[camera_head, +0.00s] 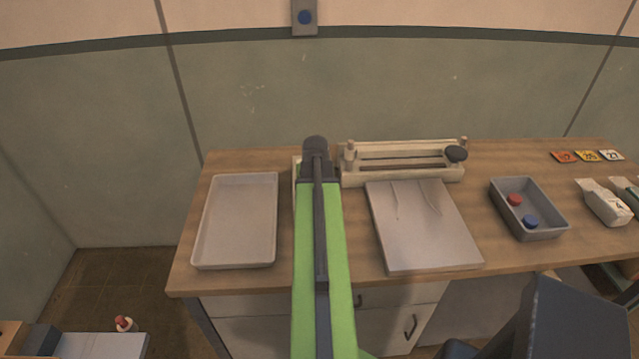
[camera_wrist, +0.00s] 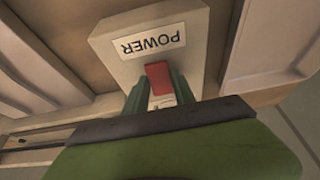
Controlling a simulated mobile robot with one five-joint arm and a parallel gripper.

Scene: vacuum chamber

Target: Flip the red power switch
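The red power switch (camera_wrist: 159,78) sits on a pale box (camera_wrist: 195,45) with a label reading POWER, upside down in the wrist view. The dark green fingers of my gripper (camera_wrist: 160,92) stand apart, one on each side of the switch, very close to it. I cannot tell whether they touch or squeeze it. In the head view my green arm reaches over the table and hides the switch; only a pale edge, probably of the box, shows beside the arm's end.
On the wooden table (camera_head: 500,165) a pale tray (camera_head: 238,220) lies left of my arm. A wall panel has a blue button (camera_head: 305,17).

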